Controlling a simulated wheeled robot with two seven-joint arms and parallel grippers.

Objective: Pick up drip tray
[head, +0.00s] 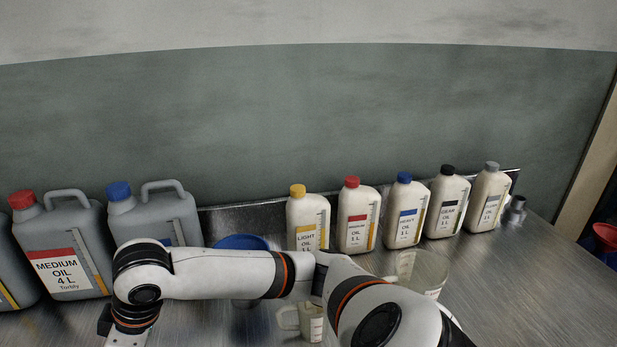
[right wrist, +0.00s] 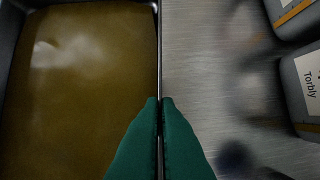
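The drip tray (right wrist: 80,110) fills the left of the right wrist view. It has a dark rim and brown, shiny liquid or a brown floor inside. My right gripper's green fingers (right wrist: 160,103) stand on either side of the tray's right rim and are closed on it. The tray is not seen in the head view. There my right arm reaches across to the left, with its wrist at the lower left and the gripper below the picture. My left gripper is in neither view.
Grey oil cans (head: 62,250) stand at the left, close to my right wrist. Several white one-litre bottles (head: 357,220) line the back. A blue funnel (head: 240,242), a small jug (head: 311,325) and a larger jug (head: 424,270) stand around my arm. The bench's right front is clear.

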